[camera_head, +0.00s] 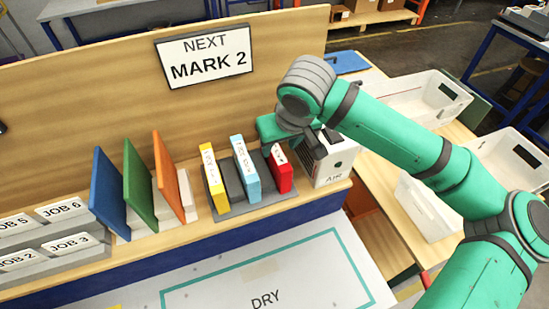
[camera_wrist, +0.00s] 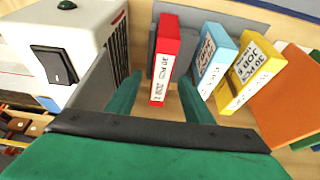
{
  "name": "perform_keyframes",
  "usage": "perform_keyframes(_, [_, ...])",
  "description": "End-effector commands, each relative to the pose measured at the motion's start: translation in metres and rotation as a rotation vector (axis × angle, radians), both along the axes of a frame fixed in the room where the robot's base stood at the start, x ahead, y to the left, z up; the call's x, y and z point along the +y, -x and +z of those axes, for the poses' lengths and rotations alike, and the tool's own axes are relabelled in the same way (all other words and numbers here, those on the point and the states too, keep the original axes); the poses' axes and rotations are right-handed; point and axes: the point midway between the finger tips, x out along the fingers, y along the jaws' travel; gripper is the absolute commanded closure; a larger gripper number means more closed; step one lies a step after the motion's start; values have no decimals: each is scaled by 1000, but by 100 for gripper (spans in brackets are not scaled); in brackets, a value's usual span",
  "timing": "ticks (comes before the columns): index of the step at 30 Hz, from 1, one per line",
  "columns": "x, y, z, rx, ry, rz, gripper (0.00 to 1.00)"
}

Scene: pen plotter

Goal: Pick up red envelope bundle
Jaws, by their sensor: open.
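The red envelope bundle (camera_head: 281,172) stands upright at the right end of a grey rack (camera_head: 262,200) on the wooden shelf, with a white label on its front edge. In the wrist view the red bundle (camera_wrist: 167,52) is at upper centre. My gripper (camera_wrist: 157,92) is open, its two green fingers to either side of the bundle's labelled near end in that view. I cannot tell whether either finger touches it. In the head view my wrist and gripper (camera_head: 272,128) are above and behind the red bundle, with the fingertips largely hidden.
A light-blue bundle (camera_head: 246,170) and a yellow bundle (camera_head: 213,180) stand left of the red one. A white AIR box (camera_head: 335,162) stands close on its right. Orange, green and blue boards (camera_head: 108,190) stand further left. A wooden back panel (camera_head: 100,95) rises behind.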

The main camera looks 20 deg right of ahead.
Motion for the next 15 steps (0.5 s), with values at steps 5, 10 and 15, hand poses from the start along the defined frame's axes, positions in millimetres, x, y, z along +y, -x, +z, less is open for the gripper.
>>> perform_keyframes(5, [1,-7,-18,-1,-1,0,53])
perform_keyframes(10, [1,-10,-27,-1,0,1,53])
perform_keyframes(15, [3,-16,-50,0,1,1,53])
